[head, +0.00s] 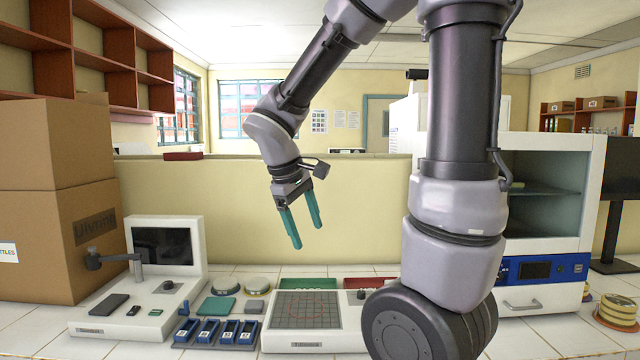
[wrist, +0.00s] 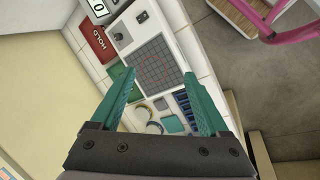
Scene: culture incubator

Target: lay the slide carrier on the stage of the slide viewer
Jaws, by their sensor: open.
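My gripper (head: 307,237) is open and empty, high above the counter, pointing down. Its two teal fingers also show in the wrist view (wrist: 158,83). A white device with a dark screen and a small jointed arm, seemingly the slide viewer (head: 147,322), stands at the left. A dark flat pad (head: 108,304), perhaps its stage, is on its base. Several blue pieces with white labels (head: 208,331) stand in a dark rack in front; they may be slide carriers, but I cannot tell for sure. A flat teal plate (head: 217,306) lies behind them. Nothing touches my gripper.
A white device with a gridded plate (head: 305,309) sits at the middle. A green tray (head: 308,284) and a red tray (head: 370,283), marked HOLD in the wrist view (wrist: 98,42), lie behind it. Cardboard boxes (head: 60,240) stand left, a white-and-blue cabinet (head: 545,275) right.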

